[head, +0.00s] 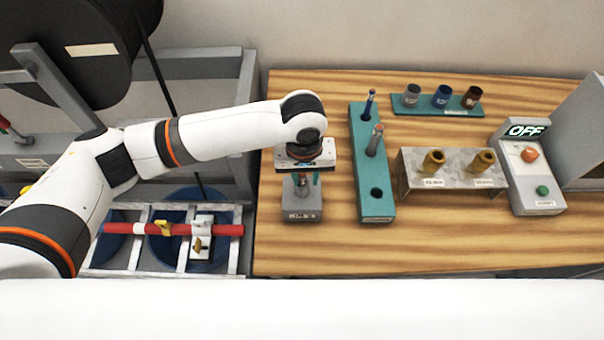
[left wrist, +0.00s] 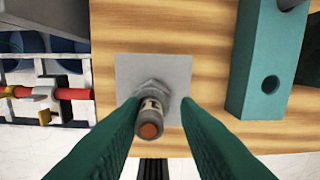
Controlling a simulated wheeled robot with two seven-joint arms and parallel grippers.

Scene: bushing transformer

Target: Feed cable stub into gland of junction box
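The grey junction box (head: 302,208) sits at the left part of the wooden table, with a hex gland (left wrist: 154,88) on top. The cable stub (left wrist: 150,120), dark with a pale marked band and a copper-coloured end, stands up from the gland; how deep it sits is hard to tell. My left gripper (head: 303,182) points down over the box. Its green fingers (left wrist: 163,106) are on either side of the stub, with a clear gap on the right finger's side; the left finger overlaps the stub's edge in view. My right gripper is not in view.
A teal block (head: 366,165) right of the box holds two upright pieces and has an empty front hole (head: 376,192). A metal bracket (head: 450,182) with brass fittings and an OFF control box (head: 530,170) stand further right. The front table strip is clear.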

